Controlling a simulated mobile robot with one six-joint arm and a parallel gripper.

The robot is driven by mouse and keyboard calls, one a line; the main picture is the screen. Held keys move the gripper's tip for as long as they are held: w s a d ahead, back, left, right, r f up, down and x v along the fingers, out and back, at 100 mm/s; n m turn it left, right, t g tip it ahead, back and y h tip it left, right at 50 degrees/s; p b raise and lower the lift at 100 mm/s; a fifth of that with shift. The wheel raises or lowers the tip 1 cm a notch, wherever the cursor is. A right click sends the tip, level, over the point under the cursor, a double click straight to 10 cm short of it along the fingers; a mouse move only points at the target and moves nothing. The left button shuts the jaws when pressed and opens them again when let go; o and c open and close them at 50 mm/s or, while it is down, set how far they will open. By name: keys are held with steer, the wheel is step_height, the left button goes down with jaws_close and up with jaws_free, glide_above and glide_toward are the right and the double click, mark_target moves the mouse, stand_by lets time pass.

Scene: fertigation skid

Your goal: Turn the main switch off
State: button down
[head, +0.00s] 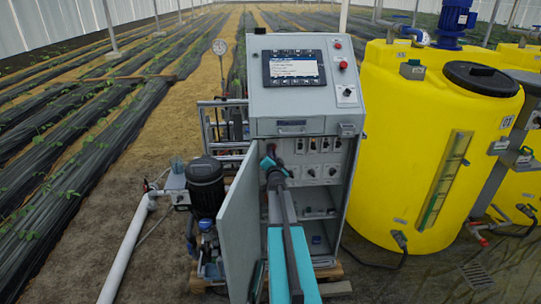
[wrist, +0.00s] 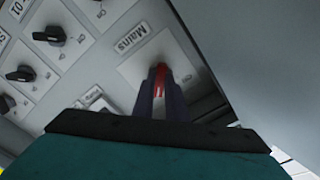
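The main switch (wrist: 161,72) has a red handle on a light plate under a "Mains" label in the wrist view. My gripper (wrist: 160,84) is at the switch, its two dark fingers close together on either side of the red handle with little or no gap. The fingers hide part of the handle and plate. In the head view my gripper (head: 270,163) reaches into the open lower part of the grey control cabinet (head: 292,105) and hides the main switch there.
The cabinet door (head: 238,232) stands open left of my arm. Several black rotary knobs (wrist: 50,36) sit left of the switch on the same panel. A pump (head: 206,185) stands left of the cabinet and a yellow tank (head: 420,130) right of it.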

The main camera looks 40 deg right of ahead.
steer(key=shift+r+b, duration=0.1)
steer(key=shift+b, duration=0.2)
steer(key=shift+n, duration=0.3)
steer(key=shift+b, duration=0.5)
steer(key=n+b, duration=0.5)
steer(key=n, duration=0.3)
steer(key=n+b, duration=0.5)
steer(key=n, duration=0.4)
steer(key=shift+d+r+b, duration=0.15)
steer(key=shift+b, duration=0.2)
steer(key=shift+n, duration=0.3)
